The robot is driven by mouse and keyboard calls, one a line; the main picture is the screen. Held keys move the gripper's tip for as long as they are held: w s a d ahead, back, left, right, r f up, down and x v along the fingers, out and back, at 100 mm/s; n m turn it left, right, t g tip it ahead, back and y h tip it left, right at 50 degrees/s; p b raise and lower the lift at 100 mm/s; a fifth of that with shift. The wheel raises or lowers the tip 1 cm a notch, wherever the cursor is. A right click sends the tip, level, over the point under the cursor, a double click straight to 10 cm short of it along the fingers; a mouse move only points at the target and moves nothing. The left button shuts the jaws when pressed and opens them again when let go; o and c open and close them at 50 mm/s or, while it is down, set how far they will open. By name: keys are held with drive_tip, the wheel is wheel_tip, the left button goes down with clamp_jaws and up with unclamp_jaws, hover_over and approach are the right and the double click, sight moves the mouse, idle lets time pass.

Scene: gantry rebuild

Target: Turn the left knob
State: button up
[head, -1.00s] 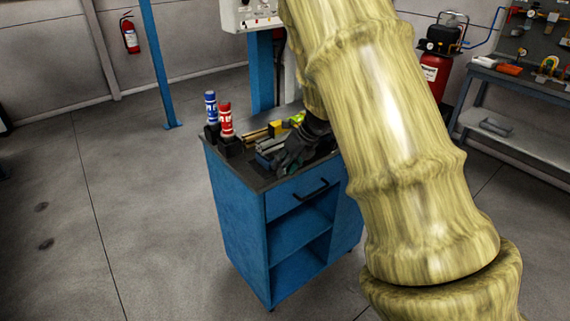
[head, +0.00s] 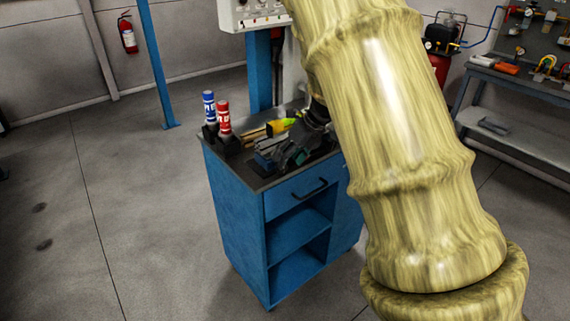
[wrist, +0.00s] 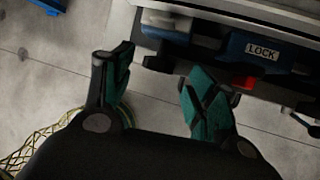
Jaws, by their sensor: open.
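A pale control box (head: 252,14) on a blue post is cut off by the top edge of the head view. Small controls show on its face, but I cannot tell which one is the left knob. My gripper (head: 288,157) is over the right part of the blue cabinet's dark top, below the box and apart from it. In the wrist view my gripper (wrist: 158,82) is open, with teal pads and nothing between the fingers. No knob can be made out clearly there. Beyond the fingers is a blue part with a LOCK label (wrist: 262,50).
Blue (head: 209,106) and red (head: 224,117) cans stand at the left of the blue cabinet (head: 238,214). A yellow item (head: 277,127) lies near my gripper. A red part (wrist: 244,83) shows beside the right finger. My arm hides much of the right side. Floor at left is clear.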

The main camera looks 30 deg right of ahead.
drive_tip(key=v, duration=0.8)
drive_tip(key=shift+a, duration=0.1)
